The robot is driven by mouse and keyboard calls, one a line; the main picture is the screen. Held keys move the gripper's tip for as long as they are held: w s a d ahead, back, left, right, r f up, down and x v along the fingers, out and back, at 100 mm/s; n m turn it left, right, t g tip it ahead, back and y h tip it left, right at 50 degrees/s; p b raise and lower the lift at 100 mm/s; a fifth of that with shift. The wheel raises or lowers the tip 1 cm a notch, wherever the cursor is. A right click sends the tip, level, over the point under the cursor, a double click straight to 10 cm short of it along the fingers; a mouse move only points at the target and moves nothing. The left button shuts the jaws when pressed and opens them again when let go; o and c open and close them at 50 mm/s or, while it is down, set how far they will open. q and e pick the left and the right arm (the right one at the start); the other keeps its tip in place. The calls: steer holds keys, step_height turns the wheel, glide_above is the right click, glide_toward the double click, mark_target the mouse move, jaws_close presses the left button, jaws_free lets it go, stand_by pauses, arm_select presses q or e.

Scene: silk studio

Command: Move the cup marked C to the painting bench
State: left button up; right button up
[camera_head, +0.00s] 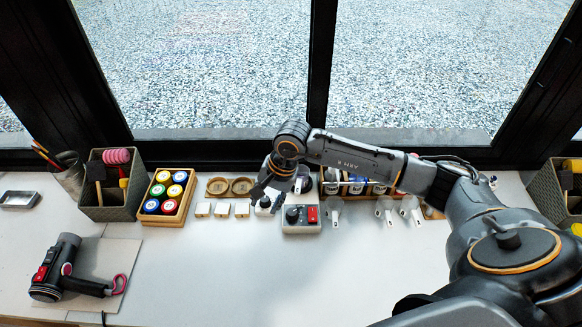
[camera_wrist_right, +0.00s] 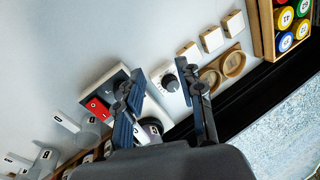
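Several pale cups with white tags stand in a row on the table right of centre, one of them this cup (camera_head: 385,208). Tagged cups also show at the lower left of the right wrist view (camera_wrist_right: 66,122). My right gripper (camera_head: 263,192) is left of the cups, above the small knob device. My left gripper is not in view. I cannot identify the painting bench.
A control box (camera_head: 301,220) with a black knob and red switch sits by the right gripper. A small knob device (camera_wrist_right: 169,82), white blocks (camera_head: 222,210) and a tray of coloured jars (camera_head: 160,217) are nearby. A hair dryer (camera_head: 62,262) lies left. The table's front middle is clear.

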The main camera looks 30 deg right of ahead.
mark_target(298, 187)
steer(key=d+h, duration=0.1)
steer(key=d, duration=0.2)
steer(key=w+d+r+h, duration=0.1)
steer(key=d+h, duration=0.1)
steer(key=d, duration=0.2)
steer(key=d+n+h, duration=0.1)
steer(key=d, duration=0.2)
steer(key=shift+w+d+r, duration=0.25)
steer(key=shift+w+r, duration=0.05)
steer(key=shift+r, duration=0.05)
steer(key=shift+w+f+g+b, duration=0.1)
steer(key=shift+f+g+b, duration=0.2)
steer(key=shift+f+b, duration=0.6)
steer(key=shift+w+d+f+b, duration=0.1)
steer(key=shift+f+b, duration=0.2)
steer(key=shift+f, duration=0.4)
steer(key=shift+w+d+f+b, duration=0.15)
steer(key=shift+f+b, duration=0.2)
steer(key=shift+f, duration=0.3)
steer(key=shift+w+d+f+b, duration=0.1)
steer(key=shift+f+b, duration=0.2)
steer(key=shift+f, duration=0.4)
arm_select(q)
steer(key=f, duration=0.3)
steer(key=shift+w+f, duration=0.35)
arm_select(e)
steer(key=shift+c, duration=0.4)
jaws_close()
steer(key=shift+r, duration=0.1)
